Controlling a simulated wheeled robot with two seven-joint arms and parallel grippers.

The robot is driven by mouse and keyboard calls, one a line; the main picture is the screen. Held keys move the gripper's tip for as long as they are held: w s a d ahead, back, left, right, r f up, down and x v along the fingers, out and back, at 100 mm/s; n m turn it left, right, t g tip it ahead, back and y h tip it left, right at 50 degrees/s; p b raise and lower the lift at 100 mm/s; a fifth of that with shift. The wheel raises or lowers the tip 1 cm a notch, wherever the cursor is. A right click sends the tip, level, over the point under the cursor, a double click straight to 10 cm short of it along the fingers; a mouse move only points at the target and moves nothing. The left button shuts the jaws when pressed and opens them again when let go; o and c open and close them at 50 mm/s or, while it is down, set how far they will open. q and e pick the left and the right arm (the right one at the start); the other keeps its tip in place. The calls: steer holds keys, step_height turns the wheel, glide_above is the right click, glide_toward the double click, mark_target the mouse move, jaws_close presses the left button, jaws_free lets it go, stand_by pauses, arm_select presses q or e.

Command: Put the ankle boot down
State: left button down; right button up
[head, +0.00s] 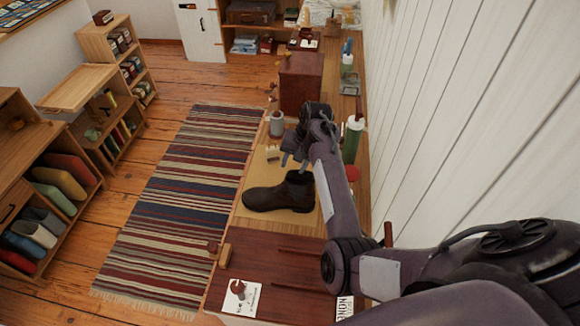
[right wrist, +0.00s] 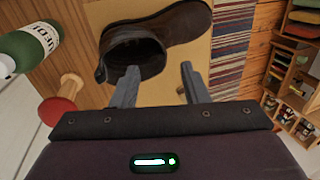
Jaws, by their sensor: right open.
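The dark brown ankle boot (head: 280,193) stands upright on a light tan board (head: 256,178) on the long wooden surface, its toe toward the left. My right gripper (head: 293,160) is open just above and beyond the boot in the head view. In the right wrist view, the boot (right wrist: 160,35) lies past the fingertips, with its shaft opening near the left finger. The open right gripper (right wrist: 158,80) has nothing between its fingers; whether the left finger touches the boot I cannot tell. My left gripper is not in view.
A green bottle (head: 352,138) and a red-topped round object (right wrist: 60,103) stand near the boot by the white wall. A grey cup (head: 277,124) and a dark red box (head: 301,82) stand farther back. A striped rug (head: 185,195) covers the floor at left.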

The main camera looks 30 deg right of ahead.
steer(key=shift+v, duration=1.35)
steer(key=shift+a, duration=0.1)
